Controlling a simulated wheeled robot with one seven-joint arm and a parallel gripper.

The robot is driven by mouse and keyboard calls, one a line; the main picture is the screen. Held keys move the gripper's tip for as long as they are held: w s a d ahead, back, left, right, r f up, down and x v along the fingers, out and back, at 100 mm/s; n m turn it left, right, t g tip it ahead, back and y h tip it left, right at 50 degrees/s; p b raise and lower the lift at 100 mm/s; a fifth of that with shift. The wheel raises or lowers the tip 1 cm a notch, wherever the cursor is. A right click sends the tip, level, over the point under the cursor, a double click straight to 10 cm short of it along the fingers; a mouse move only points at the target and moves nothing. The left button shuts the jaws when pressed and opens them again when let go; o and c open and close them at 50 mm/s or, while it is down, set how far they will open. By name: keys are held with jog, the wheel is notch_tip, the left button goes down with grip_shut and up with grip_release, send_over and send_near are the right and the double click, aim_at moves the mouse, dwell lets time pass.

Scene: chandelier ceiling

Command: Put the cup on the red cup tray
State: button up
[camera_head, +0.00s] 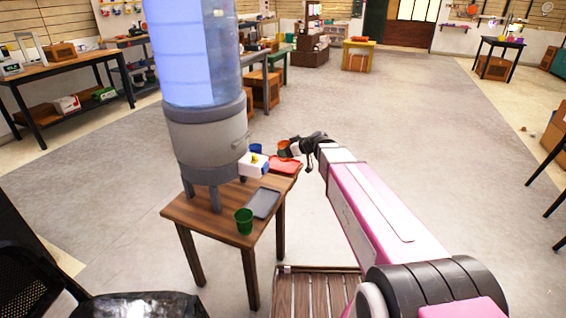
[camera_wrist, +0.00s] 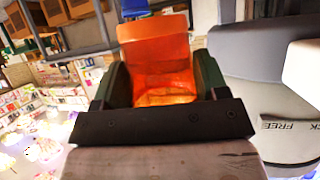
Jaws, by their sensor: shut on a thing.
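My gripper (camera_head: 297,148) is shut on an orange cup (camera_head: 284,149) at the table's far right corner. In the wrist view the cup (camera_wrist: 153,55) fills the space between the two dark fingers (camera_wrist: 158,88). The red tray (camera_head: 284,166) lies on the wooden table, just below the cup in the head view. I cannot tell whether the cup touches the tray or hangs above it. No other thing shows on the red tray.
A large water dispenser (camera_head: 205,130) stands on the small wooden table (camera_head: 195,213). A white box (camera_head: 252,165), a blue cup (camera_head: 256,149), a grey tray (camera_head: 263,204) and a green cup (camera_head: 244,221) share the table. The floor beyond it is open.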

jog(key=w+f, duration=0.2)
jog(key=w, duration=0.1)
jog(key=w+a+f, duration=0.1)
jog(key=w+f, duration=0.1)
jog(key=w, duration=0.2)
jog(key=w+f, duration=0.2)
jog(key=w, duration=0.1)
jog(key=shift+w+a+f, duration=0.25)
jog(key=shift+w+a, duration=0.15)
jog(key=shift+f, duration=1.95)
jog(key=shift+f, duration=0.1)
jog(key=o, duration=1)
jog(key=shift+o, duration=0.2)
jog(key=v, duration=1.2)
jog(key=s+d+f+m+g+h, duration=0.2)
jog(key=s+d+f+m+h, duration=0.1)
jog(key=s, duration=0.6)
jog(key=s+d+f+m+g+h, duration=0.2)
jog(key=s+d+f+m+h, duration=0.1)
jog(key=s+d, duration=0.4)
jog(key=s+d+f+m+g+h, duration=0.2)
jog(key=s+d+f+m+h, duration=0.1)
jog(key=s, duration=0.9)
jog(key=d+m+h, duration=0.1)
jog(key=d+m, duration=0.1)
jog(key=shift+m, duration=0.4)
